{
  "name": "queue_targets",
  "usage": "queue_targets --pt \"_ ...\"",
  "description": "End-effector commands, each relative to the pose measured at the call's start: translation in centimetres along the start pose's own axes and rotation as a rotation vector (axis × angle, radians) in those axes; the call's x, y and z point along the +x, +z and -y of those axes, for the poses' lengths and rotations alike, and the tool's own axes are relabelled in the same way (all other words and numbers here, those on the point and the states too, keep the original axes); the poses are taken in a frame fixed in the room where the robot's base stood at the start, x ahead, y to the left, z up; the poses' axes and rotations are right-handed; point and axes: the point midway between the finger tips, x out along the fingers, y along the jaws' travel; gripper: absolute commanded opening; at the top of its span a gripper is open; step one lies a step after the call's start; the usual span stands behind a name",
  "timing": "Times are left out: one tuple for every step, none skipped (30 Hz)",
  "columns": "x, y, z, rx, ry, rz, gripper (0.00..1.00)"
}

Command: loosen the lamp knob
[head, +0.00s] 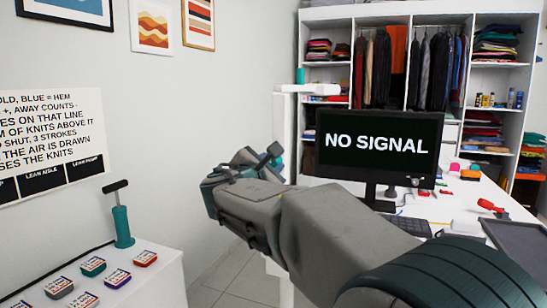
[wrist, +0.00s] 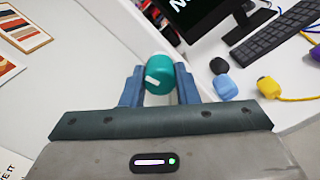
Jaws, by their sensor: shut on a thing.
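The lamp knob (wrist: 157,82) is a teal round knob with a white mark on its face. It sits between the two blue-grey fingers of my gripper (wrist: 159,86) in the wrist view, and the gripper is shut on it. In the head view my gripper (head: 268,157) reaches the white lamp post (head: 291,125), with a bit of teal showing by the fingers. The lamp's white arm (head: 312,88) runs right from the top of the post, with a small teal cylinder (head: 300,75) on top.
A monitor reading "NO SIGNAL" (head: 378,146) and a keyboard (head: 401,224) stand on the white desk to the right. A teal hand pump (head: 121,220) and several labelled blocks sit on the white surface at left. Wardrobe shelves (head: 345,55) stand behind.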

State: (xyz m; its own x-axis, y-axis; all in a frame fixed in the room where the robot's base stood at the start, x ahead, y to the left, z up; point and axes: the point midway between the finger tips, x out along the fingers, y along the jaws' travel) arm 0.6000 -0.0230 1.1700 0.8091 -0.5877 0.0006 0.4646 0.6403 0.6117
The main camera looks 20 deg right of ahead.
Motion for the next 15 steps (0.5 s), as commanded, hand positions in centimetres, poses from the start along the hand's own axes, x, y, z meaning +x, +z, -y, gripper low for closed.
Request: queue_targets --pt "0.01 0.14 -0.12 -0.023 -0.001 -0.001 0.02" --pt "0.01 0.15 -0.13 -0.039 -0.001 -0.001 0.02" --pt "0.01 0.16 -0.13 -0.059 -0.001 -0.001 0.02" --pt "0.00 0.16 -0.14 -0.074 -0.001 -0.001 0.02" --pt "0.00 0.15 -0.13 -0.090 -0.001 -0.001 0.02" --pt "0.00 0.14 -0.12 -0.109 -0.001 -0.001 0.02" --pt "0.00 0.14 -0.12 -0.123 -0.001 -0.001 0.02" --pt "0.00 0.14 -0.11 -0.138 -0.001 -0.001 0.02" --pt "0.00 0.15 -0.11 -0.157 -0.001 -0.001 0.02" --pt "0.00 0.15 -0.12 -0.171 -0.001 -0.001 0.02" --pt "-0.01 0.16 -0.12 -0.187 -0.001 -0.001 0.02" --pt "-0.01 0.16 -0.12 -0.206 -0.001 0.000 0.02" --pt "-0.01 0.16 -0.12 -0.220 -0.001 0.000 0.02" --pt "-0.01 0.16 -0.11 -0.235 -0.001 0.000 0.02" --pt "-0.01 0.16 -0.10 -0.254 -0.001 0.000 0.02"
